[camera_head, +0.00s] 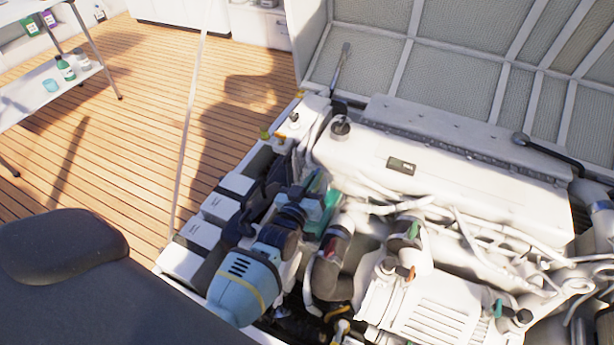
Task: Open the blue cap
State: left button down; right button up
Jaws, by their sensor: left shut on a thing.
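The open engine bay fills the middle and right of the head view. My left gripper (309,201) is low among the dark parts at the engine's left side. It is shut on the blue cap, which is small and largely hidden by the gripper and the clutter around it, so how far it is turned or lifted cannot be told. Teal parts (329,214) show right beside the gripper. My right gripper is not in view.
The white engine cover (450,185) and hoses (335,255) crowd the right side. The raised hatch lid (375,65) stands behind. White boxes (200,232) line the bay's left edge. The wooden floor (140,130) is clear; a shelf table (40,95) holds small bottles.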

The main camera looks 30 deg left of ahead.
pick_arm(q)
jog(key=shift+d, duration=0.7)
jog(key=c, duration=1.8)
grip_release()
jog(key=shift+c, duration=0.2)
jog(key=shift+a, duration=0.1)
jog(key=shift+s, duration=0.25)
jog(key=s+p, duration=0.1)
jog(key=s, duration=0.6)
jog(key=shift+s+d+p, duration=0.15)
jog(key=shift+d+p, duration=0.15)
